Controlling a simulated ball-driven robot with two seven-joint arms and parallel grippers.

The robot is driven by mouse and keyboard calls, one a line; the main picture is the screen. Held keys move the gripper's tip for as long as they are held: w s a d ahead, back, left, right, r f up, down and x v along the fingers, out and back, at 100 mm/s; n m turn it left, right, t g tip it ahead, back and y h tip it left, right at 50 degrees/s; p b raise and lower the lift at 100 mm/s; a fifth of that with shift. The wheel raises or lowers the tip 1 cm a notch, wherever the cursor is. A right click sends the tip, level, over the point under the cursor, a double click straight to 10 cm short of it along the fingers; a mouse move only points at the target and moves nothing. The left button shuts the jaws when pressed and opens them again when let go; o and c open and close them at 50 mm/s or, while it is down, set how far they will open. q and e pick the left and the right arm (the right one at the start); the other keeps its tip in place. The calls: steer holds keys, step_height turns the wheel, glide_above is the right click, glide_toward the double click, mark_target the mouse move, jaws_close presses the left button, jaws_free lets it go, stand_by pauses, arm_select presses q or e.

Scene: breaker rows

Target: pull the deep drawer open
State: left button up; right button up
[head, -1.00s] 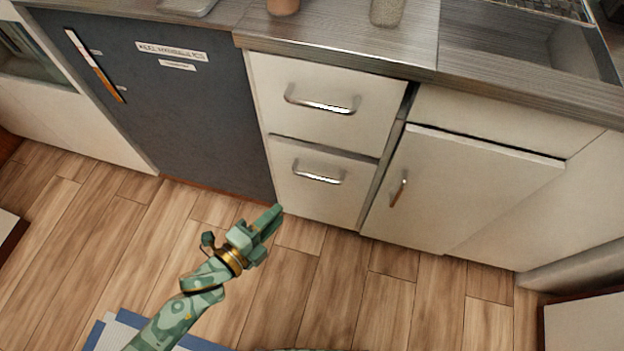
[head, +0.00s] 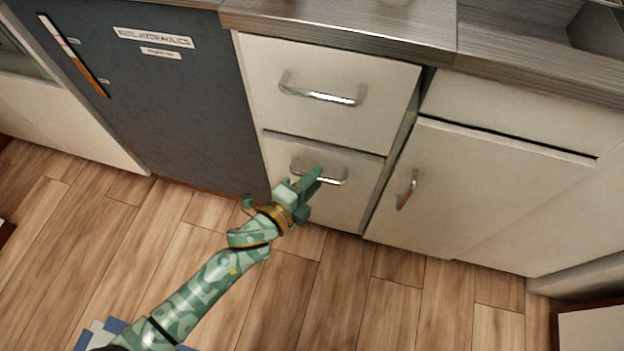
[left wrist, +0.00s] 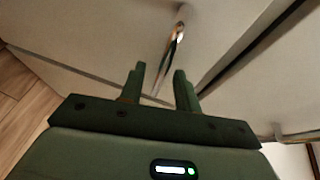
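Two white drawers are stacked under the counter, an upper drawer (head: 310,118) and a lower drawer (head: 340,208); both look shut. Each has a silver bar handle. My left gripper (head: 313,178) is at the lower drawer's handle (head: 334,182) and covers part of it in the head view. In the left wrist view the two fingers of my left gripper (left wrist: 160,72) are apart, and a bar handle (left wrist: 176,42) lies ahead of and between the fingertips. I cannot tell whether they touch it. My right gripper is not in view.
A dark grey door panel (head: 170,110) with labels is left of the drawers. A white cupboard door (head: 480,185) with its own handle is to the right, shut. The grey counter (head: 350,30) runs above. The wooden floor (head: 330,290) in front is clear.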

arm_select(q)
jaws_close()
steer(key=shift+s, duration=0.1)
